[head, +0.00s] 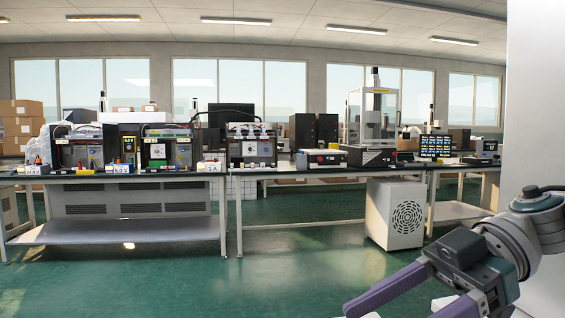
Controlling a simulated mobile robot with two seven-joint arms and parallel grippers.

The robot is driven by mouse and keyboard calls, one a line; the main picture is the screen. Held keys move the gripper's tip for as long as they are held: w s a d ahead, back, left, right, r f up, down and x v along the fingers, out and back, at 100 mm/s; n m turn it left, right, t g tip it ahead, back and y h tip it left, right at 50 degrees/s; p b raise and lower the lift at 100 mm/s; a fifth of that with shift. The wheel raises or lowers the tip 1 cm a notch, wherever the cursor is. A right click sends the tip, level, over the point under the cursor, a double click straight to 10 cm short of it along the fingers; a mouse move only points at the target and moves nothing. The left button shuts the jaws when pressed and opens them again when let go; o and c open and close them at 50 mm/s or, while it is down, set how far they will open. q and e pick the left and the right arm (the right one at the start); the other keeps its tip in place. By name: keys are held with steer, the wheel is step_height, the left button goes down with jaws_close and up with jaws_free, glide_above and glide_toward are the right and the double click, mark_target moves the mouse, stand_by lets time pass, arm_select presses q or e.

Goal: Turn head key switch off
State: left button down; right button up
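I cannot make out a key switch; the devices on the workbench (130,178) are too small and far away to show one clearly. Black open-front units with wiring (78,146) stand on the left part of the bench, and another unit (251,146) stands further right. My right gripper (400,308) is at the lower right, well in front of the benches. Its purple fingers are spread apart with nothing visible between them; one fingertip is cut off by the frame. My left gripper is not in view.
Green floor (180,280) is clear between me and the benches. A white cabinet with a round vent (394,214) stands under the right bench. A pale wall or column (530,90) fills the right edge. Cardboard boxes (22,122) are stacked at the far left.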

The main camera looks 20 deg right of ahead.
step_height(320, 180, up, 17)
steer(key=p, duration=0.4)
